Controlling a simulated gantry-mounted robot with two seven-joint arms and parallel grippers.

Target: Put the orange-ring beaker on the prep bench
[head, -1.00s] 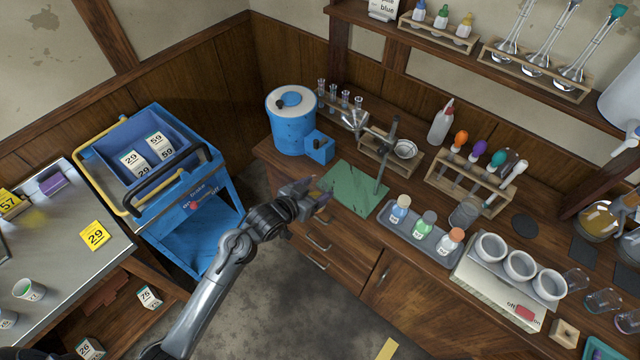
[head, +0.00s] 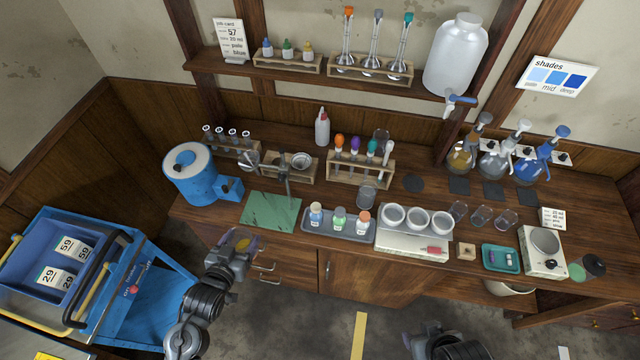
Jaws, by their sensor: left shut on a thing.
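My left gripper (head: 242,246) is in front of the left drawers of the long wooden bench (head: 560,205), just below its top edge. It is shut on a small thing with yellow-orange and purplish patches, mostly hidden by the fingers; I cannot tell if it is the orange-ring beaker. Another glass vessel (head: 367,196) stands before the dropper rack. Only a dark part of my right arm shows at the bottom edge.
A green mat (head: 271,209) lies near the bench's left front. Beside it are a blue drum (head: 190,172) and a grey tray (head: 310,223) with bottles. White cups (head: 416,219) stand mid-bench. A blue cart (head: 120,285) is at lower left.

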